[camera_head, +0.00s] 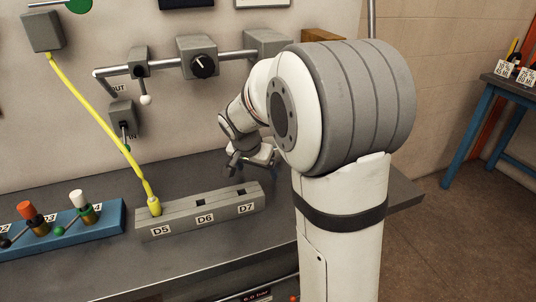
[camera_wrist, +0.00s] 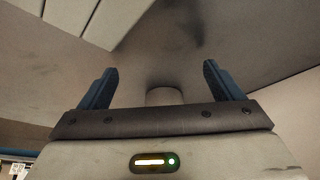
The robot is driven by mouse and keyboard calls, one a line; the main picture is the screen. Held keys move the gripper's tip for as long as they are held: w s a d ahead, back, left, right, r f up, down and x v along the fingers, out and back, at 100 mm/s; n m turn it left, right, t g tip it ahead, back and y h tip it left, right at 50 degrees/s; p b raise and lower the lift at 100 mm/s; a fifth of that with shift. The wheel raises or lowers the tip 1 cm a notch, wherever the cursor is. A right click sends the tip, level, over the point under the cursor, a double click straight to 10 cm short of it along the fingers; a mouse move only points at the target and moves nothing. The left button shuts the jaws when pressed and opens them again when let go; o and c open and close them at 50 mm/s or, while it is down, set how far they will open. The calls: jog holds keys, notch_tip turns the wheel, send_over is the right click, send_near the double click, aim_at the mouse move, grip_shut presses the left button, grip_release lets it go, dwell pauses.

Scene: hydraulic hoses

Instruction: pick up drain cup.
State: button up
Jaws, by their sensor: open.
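A short pale cylinder (camera_wrist: 163,96), which looks like the drain cup, shows in the wrist view between the two blue fingers, just beyond the dark gripper bar. Its lower part is hidden by that bar. My gripper (camera_wrist: 160,68) is open, with a finger on each side of the cylinder and a gap to both. In the head view my gripper (camera_head: 249,165) is low over the grey bench, behind the D5–D7 block. I cannot make out the cup there; my arm and gripper may hide it.
The grey block (camera_head: 200,210) with D5, D6 and D7 stands in front of my gripper, a yellow hose (camera_head: 97,118) plugged at D5. A blue block (camera_head: 95,228) with coloured plugs is at left. A pipe with valves (camera_head: 197,57) runs along the wall above.

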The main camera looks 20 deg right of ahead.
jog(key=w+d, duration=0.3)
jog(key=shift+w+d+r, duration=0.1)
jog(key=shift+w+d, duration=0.2)
jog(key=shift+w, duration=0.1)
jog(key=w+d, duration=0.1)
jog(key=w+d+p, duration=0.1)
jog(key=w+d, duration=0.1)
jog(key=shift+w+d+f, duration=0.1)
jog(key=shift+f, duration=0.25)
jog(key=shift+w+f, duration=0.15)
jog(key=shift+f, duration=0.15)
jog(key=c, duration=1.2)
jog(key=shift+o, duration=0.2)
jog(key=shift+r, duration=0.1)
